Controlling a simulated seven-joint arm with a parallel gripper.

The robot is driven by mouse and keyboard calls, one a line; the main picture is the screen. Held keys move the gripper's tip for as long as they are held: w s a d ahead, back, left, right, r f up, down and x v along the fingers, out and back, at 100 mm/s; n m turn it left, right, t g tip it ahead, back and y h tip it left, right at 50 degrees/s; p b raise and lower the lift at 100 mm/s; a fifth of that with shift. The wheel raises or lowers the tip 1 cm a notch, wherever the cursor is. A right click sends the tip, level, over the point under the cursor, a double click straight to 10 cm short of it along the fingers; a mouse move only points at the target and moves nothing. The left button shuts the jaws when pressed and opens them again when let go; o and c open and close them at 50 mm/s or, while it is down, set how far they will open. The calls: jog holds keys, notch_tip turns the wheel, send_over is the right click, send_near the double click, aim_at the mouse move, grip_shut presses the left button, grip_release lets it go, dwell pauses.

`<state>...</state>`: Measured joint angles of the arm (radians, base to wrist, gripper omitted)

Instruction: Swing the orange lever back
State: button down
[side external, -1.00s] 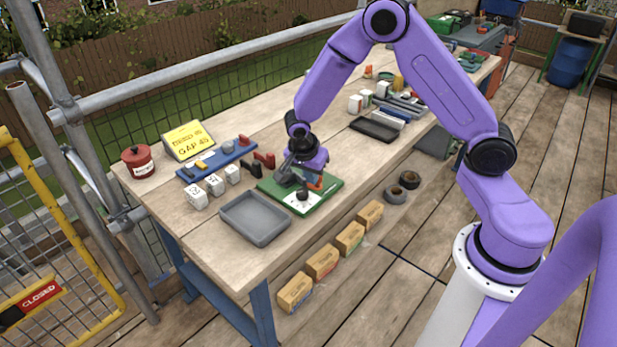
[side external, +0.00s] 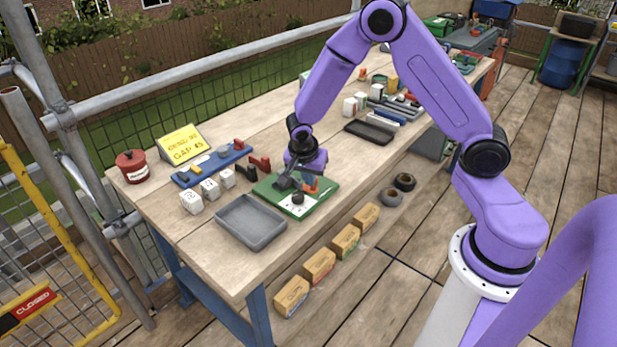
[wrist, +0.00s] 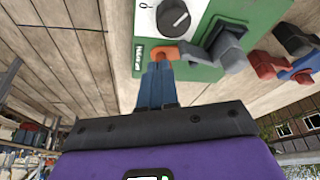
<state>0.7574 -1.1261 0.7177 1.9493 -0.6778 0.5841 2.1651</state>
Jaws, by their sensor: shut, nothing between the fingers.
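A green board (side external: 322,196) lies on the bench, with a white panel and a round dark knob (side external: 297,199). The orange lever (side external: 312,187) shows beside my gripper; in the wrist view the orange lever (wrist: 166,53) lies just at the ends of my fingers. A grey lever-like clamp (wrist: 228,50) stands to its right, and the knob (wrist: 173,17) is above it. My gripper (wrist: 157,68) is shut and holds nothing. Its fingertips overlap the edge of the orange part; I cannot tell whether they touch. In the side view my gripper (side external: 285,183) is low over the board.
An empty grey tray (side external: 250,222) sits in front of the board. White numbered blocks (side external: 210,189), a blue rack (side external: 212,165) and red and black clamps (side external: 258,164) lie to the left. A black tray (side external: 369,131) and tools are behind. A yellow sign (side external: 181,143) stands at the back.

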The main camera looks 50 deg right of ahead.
jog(key=shift+d, duration=0.1)
jog(key=shift+d+n+t+y, duration=0.35)
jog(key=shift+d+n, duration=0.75)
jog(key=shift+n, duration=0.4)
jog(key=d+n, duration=0.1)
jog(key=n, duration=0.1)
jog(key=w+d+n+t+y, duration=0.1)
jog(key=d+n, duration=0.1)
jog(key=shift+w, duration=0.1)
jog(key=shift+w+d+n, duration=0.5)
jog(key=shift+w+d, duration=0.4)
jog(key=shift+d, duration=0.1)
jog(key=shift+w+d+n+t+y, duration=0.25)
jog(key=shift+w+d+n, duration=0.1)
jog(key=shift+w+n, duration=0.2)
jog(key=shift+w+d, duration=0.25)
jog(key=shift+w, duration=0.3)
jog(key=shift+w+d, duration=0.25)
jog(key=shift+w, duration=0.3)
jog(key=shift+w+d, duration=0.1)
jog(key=shift+w, duration=1.25)
